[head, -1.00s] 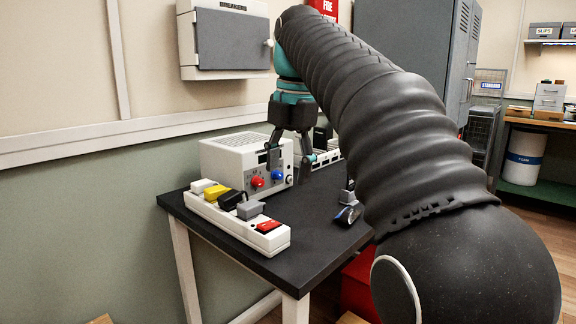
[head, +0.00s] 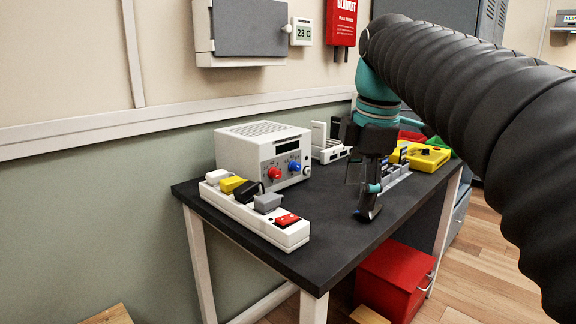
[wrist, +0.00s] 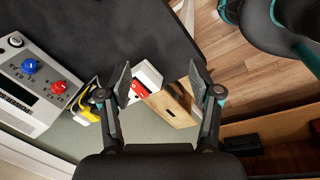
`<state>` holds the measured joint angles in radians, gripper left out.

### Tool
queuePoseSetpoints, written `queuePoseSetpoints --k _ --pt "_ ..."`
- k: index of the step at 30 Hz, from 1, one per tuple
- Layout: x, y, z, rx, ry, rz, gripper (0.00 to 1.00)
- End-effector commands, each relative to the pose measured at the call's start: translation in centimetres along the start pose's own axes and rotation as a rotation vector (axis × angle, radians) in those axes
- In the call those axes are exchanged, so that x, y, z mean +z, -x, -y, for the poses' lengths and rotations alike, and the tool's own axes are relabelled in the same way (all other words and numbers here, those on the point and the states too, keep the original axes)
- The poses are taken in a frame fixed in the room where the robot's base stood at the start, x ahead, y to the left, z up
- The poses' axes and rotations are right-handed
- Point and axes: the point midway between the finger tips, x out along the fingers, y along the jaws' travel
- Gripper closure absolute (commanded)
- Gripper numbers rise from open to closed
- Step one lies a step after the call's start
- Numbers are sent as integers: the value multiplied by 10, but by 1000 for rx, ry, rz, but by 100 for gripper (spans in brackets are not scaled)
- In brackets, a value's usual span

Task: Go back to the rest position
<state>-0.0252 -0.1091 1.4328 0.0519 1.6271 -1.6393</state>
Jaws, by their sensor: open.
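My gripper (head: 366,190) hangs at the end of my black-sleeved arm, over the right part of the dark table (head: 345,232) in the head view. Its fingers point down. In the wrist view my gripper (wrist: 160,82) shows two fingers spread wide apart with nothing held between them. The far finger is partly hidden in the head view. I cannot tell how high the fingertips are above the tabletop.
A power supply (head: 240,158) with red and blue knobs stands at the table's back. A white power strip (head: 292,236) with several plugs lies at the left edge. A red cabinet (head: 388,283) stands below.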

Motion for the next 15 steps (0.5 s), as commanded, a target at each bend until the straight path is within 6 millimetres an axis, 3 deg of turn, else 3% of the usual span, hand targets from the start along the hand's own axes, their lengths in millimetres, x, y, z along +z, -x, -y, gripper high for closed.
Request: queuePoseSetpoints --k 8,15 --pt "5 -49 69 109 -574 -1 36" --pt "9 -107 131 203 -1068 -54 36"
